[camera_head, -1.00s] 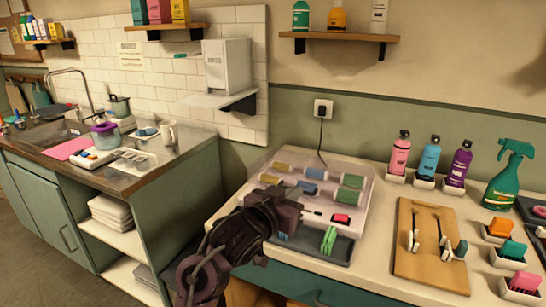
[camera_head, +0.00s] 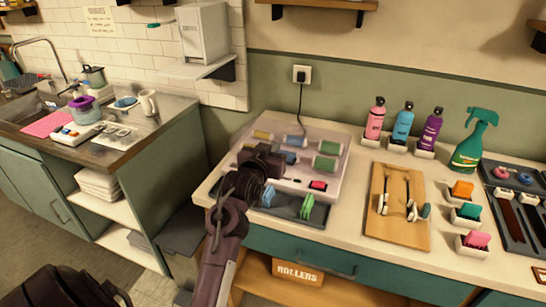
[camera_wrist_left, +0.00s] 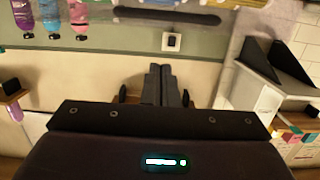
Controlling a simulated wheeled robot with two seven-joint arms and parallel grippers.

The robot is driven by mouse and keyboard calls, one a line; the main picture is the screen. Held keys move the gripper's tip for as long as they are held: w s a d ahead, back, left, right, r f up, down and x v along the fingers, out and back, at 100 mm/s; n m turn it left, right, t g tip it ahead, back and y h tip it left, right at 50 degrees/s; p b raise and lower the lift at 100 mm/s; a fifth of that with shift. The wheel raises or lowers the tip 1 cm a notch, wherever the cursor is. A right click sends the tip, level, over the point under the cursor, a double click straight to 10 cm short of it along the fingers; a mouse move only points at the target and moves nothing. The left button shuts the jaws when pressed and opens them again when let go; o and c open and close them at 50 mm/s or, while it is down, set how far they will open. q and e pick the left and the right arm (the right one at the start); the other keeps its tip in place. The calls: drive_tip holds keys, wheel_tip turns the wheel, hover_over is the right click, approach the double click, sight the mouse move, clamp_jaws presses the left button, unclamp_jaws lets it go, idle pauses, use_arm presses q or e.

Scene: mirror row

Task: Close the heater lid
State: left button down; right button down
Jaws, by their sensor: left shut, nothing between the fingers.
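The heater (camera_head: 337,188) is a pale, low box on the counter with yellow, blue and green rollers and a red-pink piece at its front. A faint see-through lid seems to lie over the rollers; I cannot tell whether it is fully down. My left gripper (camera_head: 270,163) is shut and empty over the left front part of the heater and hides some of it. Whether it touches the lid is unclear. In the left wrist view its fingers (camera_wrist_left: 168,85) are together with nothing between them. My right gripper is not in view.
A dark tray (camera_head: 320,216) with clips sits at the heater's front. Right of it are a wooden board (camera_head: 398,230), several bottles (camera_head: 404,122) and small dishes. A wall socket (camera_head: 302,74) with a cable is behind. A gap separates the sink counter (camera_head: 165,130) at left.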

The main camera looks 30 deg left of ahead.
use_arm(q)
drive_tip(key=shift+f, duration=1.85)
drive_tip(key=f, duration=0.3)
drive_tip(key=shift+s+d+b, duration=0.1)
drive_tip(key=shift+s+b, duration=0.2)
drive_tip(key=shift+s, duration=0.15)
drive_tip(key=shift+r, duration=0.1)
